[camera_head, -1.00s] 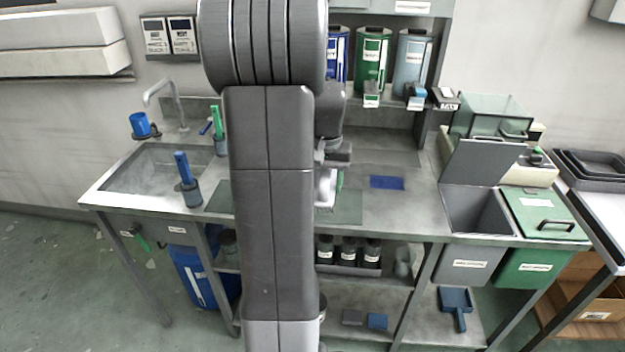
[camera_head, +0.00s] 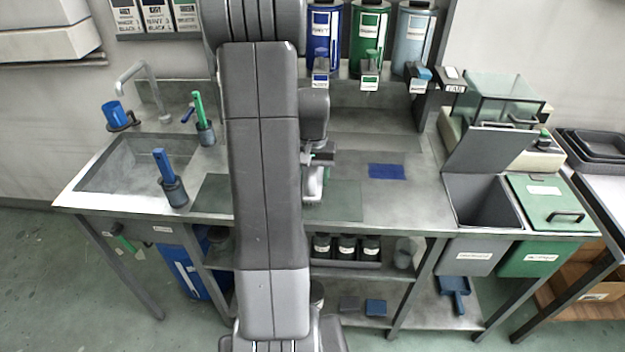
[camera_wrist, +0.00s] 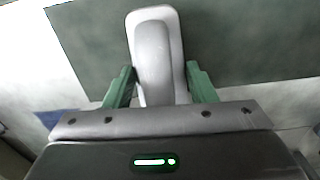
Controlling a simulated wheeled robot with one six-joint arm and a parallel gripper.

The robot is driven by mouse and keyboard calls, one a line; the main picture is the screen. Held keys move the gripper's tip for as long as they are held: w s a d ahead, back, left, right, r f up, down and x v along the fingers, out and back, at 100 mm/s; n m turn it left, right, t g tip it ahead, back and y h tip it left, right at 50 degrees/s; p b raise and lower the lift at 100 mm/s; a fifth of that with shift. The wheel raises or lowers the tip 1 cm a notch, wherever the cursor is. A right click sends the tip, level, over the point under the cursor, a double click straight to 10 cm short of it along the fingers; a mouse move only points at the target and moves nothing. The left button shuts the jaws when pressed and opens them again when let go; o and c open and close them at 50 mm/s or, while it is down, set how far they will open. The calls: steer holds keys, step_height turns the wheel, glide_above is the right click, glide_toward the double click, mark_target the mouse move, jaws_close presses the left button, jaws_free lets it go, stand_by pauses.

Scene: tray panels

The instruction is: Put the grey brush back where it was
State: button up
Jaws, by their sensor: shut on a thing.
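My gripper (camera_wrist: 160,72) has its green fingers closed on both sides of a light grey, rounded, elongated thing, which I take for the grey brush (camera_wrist: 158,45). In the head view my gripper (camera_head: 316,160) is partly hidden by my arm. The brush (camera_head: 312,188) shows there as a small pale piece over the worktop. In the wrist view a dark green-grey mat (camera_wrist: 240,40) lies beyond the brush. I cannot tell whether the brush touches it. A blue brush (camera_head: 162,163) and a green brush (camera_head: 198,104) stand upright in dark holders left of my arm.
A sink (camera_head: 140,165) is at the left. A blue patch (camera_head: 386,171) lies on the worktop right of my gripper. An open grey bin (camera_head: 482,205) and a green-lidded bin (camera_head: 548,205) are at the right. Bottles and a grey cup (camera_head: 405,252) stand on the lower shelf.

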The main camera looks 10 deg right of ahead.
steer(key=shift+f, duration=0.8)
steer(key=shift+f, duration=0.2)
steer(key=o, duration=1)
steer(key=shift+r, duration=0.1)
step_height(320, 180, up, 12)
steer(key=shift+r, duration=0.15)
